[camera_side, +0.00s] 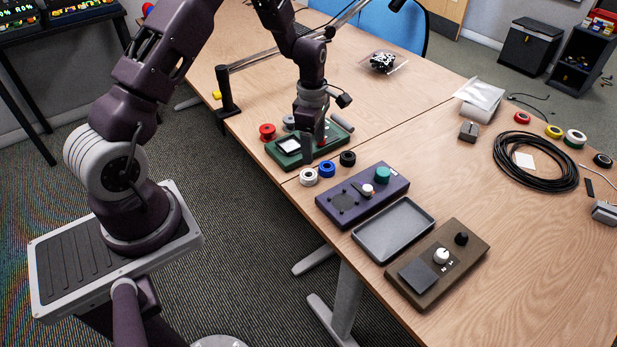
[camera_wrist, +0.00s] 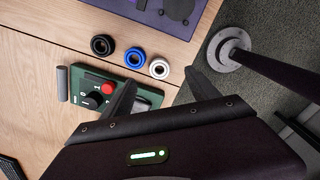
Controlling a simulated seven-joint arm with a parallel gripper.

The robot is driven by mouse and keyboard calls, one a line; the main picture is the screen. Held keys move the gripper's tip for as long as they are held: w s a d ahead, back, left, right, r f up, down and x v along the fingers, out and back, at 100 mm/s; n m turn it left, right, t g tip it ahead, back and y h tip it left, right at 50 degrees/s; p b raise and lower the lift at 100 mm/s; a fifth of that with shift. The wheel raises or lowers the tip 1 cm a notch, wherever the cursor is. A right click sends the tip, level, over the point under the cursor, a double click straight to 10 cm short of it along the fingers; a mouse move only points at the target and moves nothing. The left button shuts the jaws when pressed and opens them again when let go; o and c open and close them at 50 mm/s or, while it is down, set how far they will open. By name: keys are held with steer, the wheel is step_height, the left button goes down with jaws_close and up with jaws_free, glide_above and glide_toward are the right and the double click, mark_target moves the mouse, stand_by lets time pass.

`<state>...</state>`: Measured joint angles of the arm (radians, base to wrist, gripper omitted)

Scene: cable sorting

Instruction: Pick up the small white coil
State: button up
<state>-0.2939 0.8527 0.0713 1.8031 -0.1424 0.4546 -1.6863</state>
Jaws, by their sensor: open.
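The small white coil (camera_side: 308,176) lies flat near the front edge of the table, at the left end of a short row of coils. In the wrist view the white coil (camera_wrist: 159,68) shows in full, ahead of and between the lines of the two fingers. A blue coil (camera_side: 327,169) lies right beside it, and a black coil (camera_side: 347,158) lies past the blue one. My gripper (camera_side: 312,145) is open and points down over the green control box, behind the coils. In the wrist view my gripper (camera_wrist: 160,92) has its fingers spread with nothing between them.
The green box (camera_side: 286,147) with a red button sits under my gripper. A purple control box (camera_side: 362,194) stands just in front of the coils. A grey tray (camera_side: 393,230) and a brown box (camera_side: 437,265) follow. A red spool (camera_side: 267,132) stands left of the green box.

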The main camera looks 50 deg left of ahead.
mark_target(309, 174)
steer(key=shift+n, duration=0.9)
steer(key=f, duration=0.3)
steer(key=a+f, duration=0.1)
steer(key=f, duration=0.3)
steer(key=a+f, duration=0.1)
steer(key=f, duration=0.3)
steer(key=shift+f, duration=0.1)
steer(key=shift+c, duration=0.4)
steer(key=c, duration=1.4)
